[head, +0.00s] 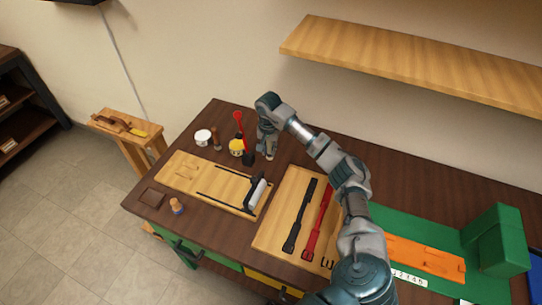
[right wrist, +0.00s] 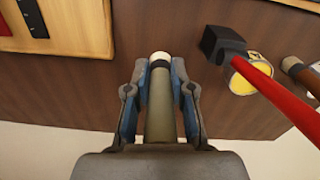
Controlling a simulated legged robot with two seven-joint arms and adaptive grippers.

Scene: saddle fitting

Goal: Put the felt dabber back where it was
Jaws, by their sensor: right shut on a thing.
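My right gripper (head: 268,153) is at the back of the dark workbench, just right of a red-handled mallet. In the right wrist view the gripper (right wrist: 160,75) is shut on the felt dabber (right wrist: 159,105), an olive-grey rod with a pale tip. The dabber lies lengthwise between the fingers, and its pale tip shows just past the fingertips. In the head view the gripper mostly hides it. I cannot tell whether the tip touches the bench. My left gripper is not in view.
The mallet (head: 239,122) stands by a yellow tin (head: 236,146); a white pot (head: 202,137) and brown-handled tool (head: 216,141) are left of it. In front lie a pale board (head: 190,174) and a board with black and red straps (head: 275,226). A wall shelf (head: 420,62) hangs above.

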